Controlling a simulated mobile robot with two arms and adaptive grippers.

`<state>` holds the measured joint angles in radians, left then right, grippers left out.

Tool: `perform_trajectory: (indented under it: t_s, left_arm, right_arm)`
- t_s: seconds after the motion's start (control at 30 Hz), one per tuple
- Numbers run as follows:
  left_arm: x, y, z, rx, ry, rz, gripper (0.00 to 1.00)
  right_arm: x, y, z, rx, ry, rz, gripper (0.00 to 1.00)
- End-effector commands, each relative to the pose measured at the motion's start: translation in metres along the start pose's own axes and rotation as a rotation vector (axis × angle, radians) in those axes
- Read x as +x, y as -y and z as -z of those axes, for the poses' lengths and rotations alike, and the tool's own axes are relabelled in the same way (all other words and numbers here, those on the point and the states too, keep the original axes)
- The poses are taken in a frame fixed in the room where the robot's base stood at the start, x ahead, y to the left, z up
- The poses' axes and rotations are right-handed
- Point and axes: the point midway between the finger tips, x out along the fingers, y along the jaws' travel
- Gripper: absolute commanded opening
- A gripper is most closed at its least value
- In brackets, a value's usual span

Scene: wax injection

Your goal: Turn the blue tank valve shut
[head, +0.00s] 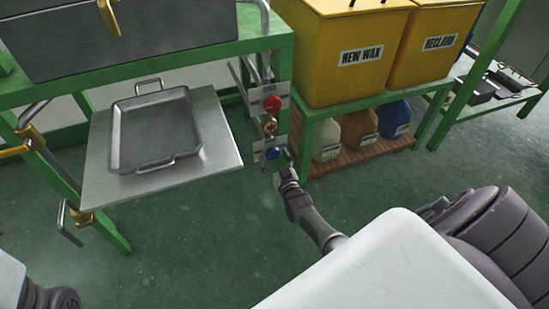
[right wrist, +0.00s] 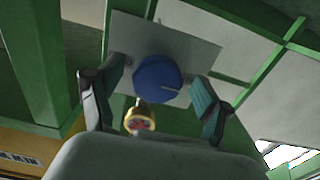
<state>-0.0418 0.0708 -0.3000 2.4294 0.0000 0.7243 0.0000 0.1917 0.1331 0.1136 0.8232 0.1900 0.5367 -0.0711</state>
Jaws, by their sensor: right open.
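The blue tank valve (head: 273,153) is a round knob at the bottom of a column of fittings on the green frame's post. In the right wrist view the blue knob (right wrist: 157,78) sits in front of a grey plate (right wrist: 190,40), with a pale line on its face. My right gripper (head: 283,164) is just below and right of the knob in the head view. In the right wrist view the open fingers of my right gripper (right wrist: 158,88) stand on either side of the knob, with gaps at both sides. My left gripper is not in view.
A red knob (head: 271,103) and a brass-rimmed gauge (head: 269,125) sit above the blue valve. A grey tray (head: 155,130) rests on a metal shelf (head: 218,150) to the left. Yellow NEW WAX (head: 345,55) and RECLAIM (head: 435,45) bins stand right. Green floor is clear in front.

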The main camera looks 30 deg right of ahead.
Motion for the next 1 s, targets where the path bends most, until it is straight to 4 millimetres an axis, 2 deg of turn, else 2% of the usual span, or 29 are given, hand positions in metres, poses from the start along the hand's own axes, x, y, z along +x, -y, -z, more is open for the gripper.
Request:
perform_trajectory:
  t_s: [0.13,0.27,0.53,0.7,0.83,1.0]
  left_arm:
    - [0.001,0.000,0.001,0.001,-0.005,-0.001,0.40]
    - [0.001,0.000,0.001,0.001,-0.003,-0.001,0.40]
    - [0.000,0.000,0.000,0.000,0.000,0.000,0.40]
    - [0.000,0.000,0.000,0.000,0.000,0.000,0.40]
    - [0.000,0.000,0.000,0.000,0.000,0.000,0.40]
    - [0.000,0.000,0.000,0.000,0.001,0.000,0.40]
  right_arm:
    - [-0.005,0.000,0.000,0.001,0.000,0.000,0.78]
    - [-0.019,0.000,-0.001,0.001,0.000,0.000,0.78]
    - [-0.076,0.000,-0.001,0.001,0.003,0.000,0.78]
    - [-0.105,0.000,-0.001,0.000,0.002,0.000,0.78]
    - [-0.116,0.000,-0.001,0.000,0.001,0.000,0.78]
    - [-0.120,0.000,0.000,0.000,0.000,0.000,0.78]
